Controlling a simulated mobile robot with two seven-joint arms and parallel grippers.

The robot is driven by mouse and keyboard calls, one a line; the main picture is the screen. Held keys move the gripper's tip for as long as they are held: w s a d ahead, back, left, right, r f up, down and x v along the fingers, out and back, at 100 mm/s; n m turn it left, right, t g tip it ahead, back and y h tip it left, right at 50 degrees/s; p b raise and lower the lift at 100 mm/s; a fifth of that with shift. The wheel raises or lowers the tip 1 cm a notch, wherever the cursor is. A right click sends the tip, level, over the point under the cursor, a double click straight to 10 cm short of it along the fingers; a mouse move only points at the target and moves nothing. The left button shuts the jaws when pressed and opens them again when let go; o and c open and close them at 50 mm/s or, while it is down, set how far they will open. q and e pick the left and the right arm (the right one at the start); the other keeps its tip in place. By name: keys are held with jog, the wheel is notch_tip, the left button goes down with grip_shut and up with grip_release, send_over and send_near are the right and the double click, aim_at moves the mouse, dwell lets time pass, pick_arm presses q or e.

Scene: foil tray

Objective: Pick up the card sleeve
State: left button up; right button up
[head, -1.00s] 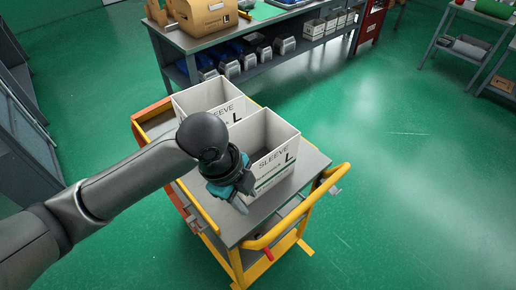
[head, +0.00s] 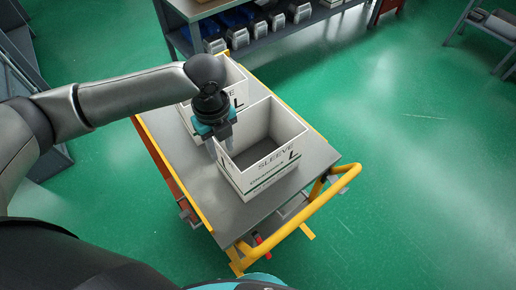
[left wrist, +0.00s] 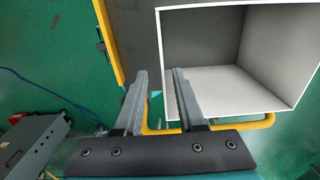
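The near card sleeve (head: 262,182) is a white, open-topped box marked "SLEEVE" and "L", standing upright on the cart. A similar white sleeve (head: 236,88) stands behind it, partly hidden by my left arm. My left gripper (head: 219,150) points down at the near sleeve's left rim. In the left wrist view my left gripper (left wrist: 160,72) is open, with one finger over the sleeve's opening (left wrist: 215,90) and the other outside its left wall. I cannot tell whether either finger touches the wall. My right gripper is not in view.
The cart's grey top (head: 315,160) has bare room to the right of and in front of the near sleeve. A yellow handle rail (head: 300,218) runs along its front end. A grey shelf bench (head: 262,38) with bins stands behind.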

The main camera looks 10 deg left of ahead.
pick_arm(q)
notch_tip(320, 180, down, 7)
jog(key=shift+d, duration=0.15)
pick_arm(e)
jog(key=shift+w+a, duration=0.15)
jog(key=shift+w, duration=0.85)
pick_arm(q)
jog(key=shift+w, duration=0.1)
jog(key=shift+c, duration=0.3)
grip_shut()
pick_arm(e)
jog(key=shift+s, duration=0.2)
